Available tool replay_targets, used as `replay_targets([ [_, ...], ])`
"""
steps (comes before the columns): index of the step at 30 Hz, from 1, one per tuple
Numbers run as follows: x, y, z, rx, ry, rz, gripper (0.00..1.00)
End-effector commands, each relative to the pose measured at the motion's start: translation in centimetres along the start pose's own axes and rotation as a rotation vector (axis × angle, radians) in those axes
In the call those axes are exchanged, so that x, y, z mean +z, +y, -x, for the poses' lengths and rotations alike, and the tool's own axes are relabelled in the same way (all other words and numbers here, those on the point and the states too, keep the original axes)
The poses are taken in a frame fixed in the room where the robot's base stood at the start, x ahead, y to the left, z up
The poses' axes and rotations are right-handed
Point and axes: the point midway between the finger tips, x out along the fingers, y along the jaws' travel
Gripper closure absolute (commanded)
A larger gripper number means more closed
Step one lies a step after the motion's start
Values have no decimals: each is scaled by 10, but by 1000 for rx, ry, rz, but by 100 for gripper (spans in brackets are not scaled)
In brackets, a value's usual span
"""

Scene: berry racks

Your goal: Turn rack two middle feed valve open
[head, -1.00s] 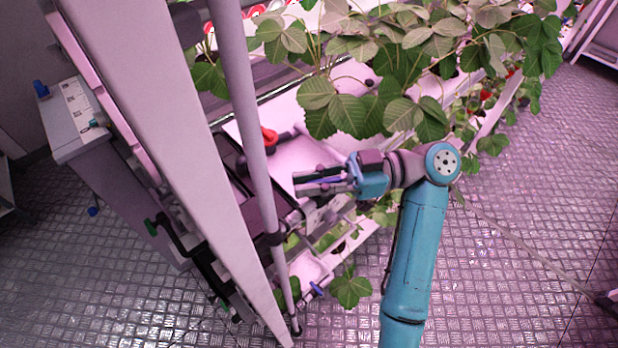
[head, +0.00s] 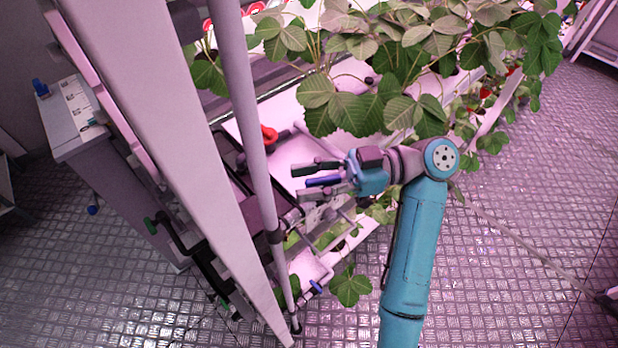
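My gripper (head: 303,183) is in the middle of the head view, at the end of the teal arm, pointing left towards the rack's pipe end. Its dark fingers are spread apart. A blue lever (head: 323,181), which looks like the middle feed valve's handle, lies between the fingers, roughly in line with them. I cannot tell whether a finger touches it. The valve body is hidden or too small to make out. A red valve handle (head: 268,135) shows above and to the left. Another blue lever (head: 316,287) sits lower on the rack.
A pale upright post (head: 170,170) and a thin grey pole (head: 250,120) stand left of the gripper. Leafy strawberry plants (head: 400,80) hang above and behind it. A white cabinet (head: 65,115) stands at left. The metal floor (head: 530,200) is clear at right.

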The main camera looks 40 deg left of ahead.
Motion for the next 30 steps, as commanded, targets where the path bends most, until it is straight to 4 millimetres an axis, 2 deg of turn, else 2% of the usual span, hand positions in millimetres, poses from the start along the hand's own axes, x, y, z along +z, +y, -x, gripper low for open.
replay_targets([
  [5,-19,0,0,1,-2,4,60],
  [12,-63,0,0,0,-2,4,60],
  [18,-89,0,0,-1,-1,2,60],
  [23,-98,0,0,0,-1,1,60],
  [30,-99,0,0,0,0,0,60],
])
